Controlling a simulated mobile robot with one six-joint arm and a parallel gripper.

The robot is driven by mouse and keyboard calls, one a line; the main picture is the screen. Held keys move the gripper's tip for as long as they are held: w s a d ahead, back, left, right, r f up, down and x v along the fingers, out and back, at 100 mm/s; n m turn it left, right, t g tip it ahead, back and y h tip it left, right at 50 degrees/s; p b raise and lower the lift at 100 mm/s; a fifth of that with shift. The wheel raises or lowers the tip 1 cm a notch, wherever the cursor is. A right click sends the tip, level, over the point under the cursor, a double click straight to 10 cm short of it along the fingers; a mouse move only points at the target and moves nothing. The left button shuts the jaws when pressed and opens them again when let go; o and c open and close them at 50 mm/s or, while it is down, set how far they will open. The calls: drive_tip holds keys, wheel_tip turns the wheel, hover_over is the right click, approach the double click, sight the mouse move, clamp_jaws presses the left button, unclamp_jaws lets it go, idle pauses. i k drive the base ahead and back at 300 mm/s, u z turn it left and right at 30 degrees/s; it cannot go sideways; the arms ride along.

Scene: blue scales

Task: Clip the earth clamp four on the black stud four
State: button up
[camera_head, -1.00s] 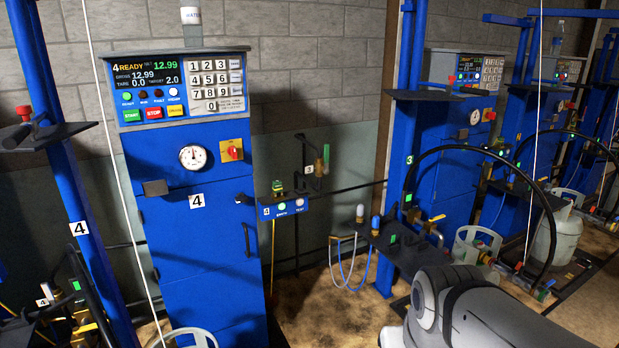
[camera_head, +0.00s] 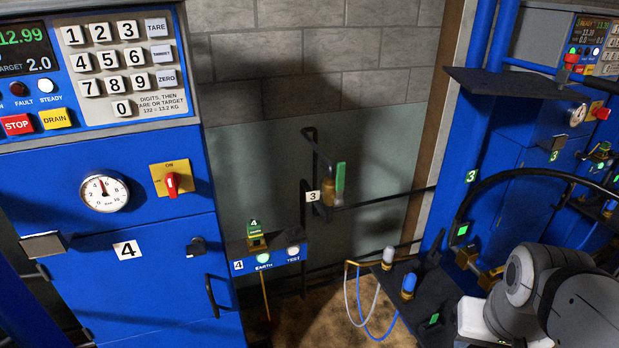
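Earth clamp four (camera_head: 255,230) is a small green piece with a white 4 label. It sits upright at the back of a small blue panel (camera_head: 240,250) marked 4, just right of the blue cabinet four. A brassy part shows at its foot, and a yellowish lead (camera_head: 265,295) hangs below the panel. I cannot make out black stud four apart from the clamp, nor tell whether the clamp is on a stud. My gripper is out of view; only my grey and white arm shows at the lower right, well away from the clamp.
The green EARTH lamp (camera_head: 263,258) and white TEST lamp (camera_head: 293,250) are on the panel. A brass valve with a green handle (camera_head: 340,178) stands behind, near a 3 tag. A dark shelf (camera_head: 440,300) with blue-capped and grey-capped fittings lies between panel and arm.

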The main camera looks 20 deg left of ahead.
sight(255, 237)
drive_tip(key=u, duration=0.25)
drive_tip(key=i, duration=0.7)
drive_tip(key=u, duration=0.45)
drive_tip(key=k, duration=0.95)
drive_tip(key=u, duration=0.15)
drive_tip(key=i, duration=0.95)
drive_tip(key=z, duration=0.05)
